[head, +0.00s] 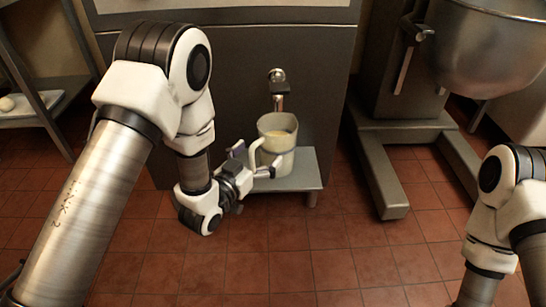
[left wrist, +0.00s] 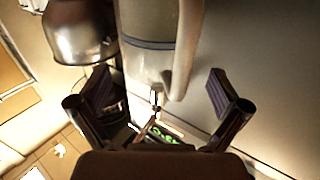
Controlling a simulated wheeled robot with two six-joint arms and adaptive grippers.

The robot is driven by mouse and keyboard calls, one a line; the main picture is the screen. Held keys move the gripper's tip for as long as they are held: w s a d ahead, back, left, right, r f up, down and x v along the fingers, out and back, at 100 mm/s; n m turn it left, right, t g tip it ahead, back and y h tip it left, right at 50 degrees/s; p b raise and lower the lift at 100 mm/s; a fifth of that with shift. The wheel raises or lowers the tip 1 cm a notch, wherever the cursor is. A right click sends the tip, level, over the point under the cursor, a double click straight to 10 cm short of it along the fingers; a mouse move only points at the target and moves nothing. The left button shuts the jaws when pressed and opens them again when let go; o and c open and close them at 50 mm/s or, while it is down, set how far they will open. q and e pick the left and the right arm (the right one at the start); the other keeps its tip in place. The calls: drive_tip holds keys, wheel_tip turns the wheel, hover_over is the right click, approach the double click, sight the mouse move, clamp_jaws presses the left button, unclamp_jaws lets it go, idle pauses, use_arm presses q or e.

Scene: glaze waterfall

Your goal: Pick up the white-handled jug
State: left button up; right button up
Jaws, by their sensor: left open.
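The white-handled jug (head: 279,162) stands upright on a low metal stand under a tap, with pale yellow liquid inside. Its white handle (head: 255,152) faces left, toward my left gripper (head: 257,160). That gripper is open, its two fingers reaching to either side of the handle. In the left wrist view the jug (left wrist: 147,35) and its handle (left wrist: 187,45) show ahead, between the lines of the spread fingers of the left gripper (left wrist: 160,82). I cannot tell whether any finger touches the handle. My right arm shows at the right edge, but its gripper is out of frame.
The stand (head: 302,172) is small, with its front edge close to the jug. The tap (head: 279,88) is on a dark metal cabinet (head: 230,70) behind. A large mixer with a steel bowl (head: 490,55) stands at right. A metal rack (head: 35,95) is at left. The tiled floor is clear.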

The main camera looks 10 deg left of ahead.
sight(267, 146)
use_arm(q)
drive_tip(key=b+x, duration=0.1)
drive_tip(key=x, duration=0.2)
drive_tip(key=shift+w+d+f+b, duration=0.1)
drive_tip(key=shift+d+f+b, duration=0.05)
drive_tip(key=shift+f+b, duration=0.2)
drive_tip(key=shift+w+d, duration=0.1)
drive_tip(key=shift+w, duration=0.3)
drive_tip(key=shift+r, duration=0.2)
use_arm(e)
wheel_tip(267, 146, down, 2)
drive_tip(key=shift+f, duration=0.25)
use_arm(q)
clamp_jaws()
